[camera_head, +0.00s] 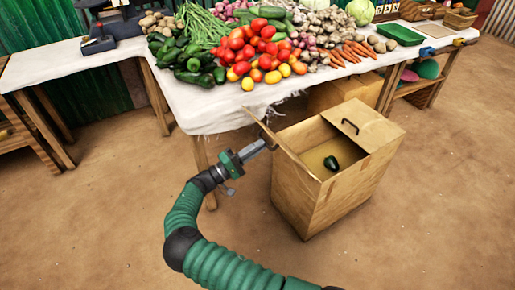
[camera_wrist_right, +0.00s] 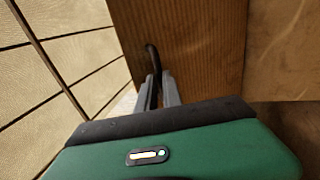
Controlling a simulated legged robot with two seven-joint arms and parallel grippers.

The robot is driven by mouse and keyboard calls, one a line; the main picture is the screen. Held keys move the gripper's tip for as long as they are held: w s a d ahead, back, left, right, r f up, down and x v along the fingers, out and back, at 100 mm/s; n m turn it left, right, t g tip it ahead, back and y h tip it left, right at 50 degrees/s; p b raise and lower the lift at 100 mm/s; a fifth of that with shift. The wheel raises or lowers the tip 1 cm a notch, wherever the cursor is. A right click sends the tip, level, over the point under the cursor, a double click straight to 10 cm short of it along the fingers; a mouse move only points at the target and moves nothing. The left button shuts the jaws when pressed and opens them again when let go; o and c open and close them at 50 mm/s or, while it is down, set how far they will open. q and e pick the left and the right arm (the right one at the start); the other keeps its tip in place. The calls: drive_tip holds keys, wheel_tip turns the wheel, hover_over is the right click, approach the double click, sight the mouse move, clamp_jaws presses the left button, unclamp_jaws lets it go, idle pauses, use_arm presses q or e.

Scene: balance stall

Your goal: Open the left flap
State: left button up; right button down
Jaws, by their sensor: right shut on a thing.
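The wooden box (camera_head: 325,200) stands on the ground in front of the stall table. Its left flap (camera_head: 290,158) is raised and seen nearly edge-on, so the left part of the box is uncovered. The right flap (camera_head: 365,125) lies flat with a dark handle on it. My right gripper (camera_head: 271,143) is at the outer side of the left flap. In the right wrist view its fingers (camera_wrist_right: 158,88) are closed around the flap's black handle (camera_wrist_right: 151,58), against the wooden flap (camera_wrist_right: 200,40). My left gripper is not in view.
A dark green vegetable (camera_head: 331,163) lies inside the box. The table (camera_head: 205,110), heaped with vegetables, stands just behind, its cloth edge close to the left flap. Another box (camera_head: 335,93) sits under the table. The ground at left and right is clear.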

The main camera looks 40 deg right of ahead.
drive_tip(key=shift+a, duration=0.1)
drive_tip(key=c, duration=1.5)
unclamp_jaws()
drive_tip(key=shift+r, duration=0.15)
drive_tip(key=b+v, duration=0.1)
drive_tip(key=v, duration=1.6)
drive_tip(key=shift+w, duration=0.15)
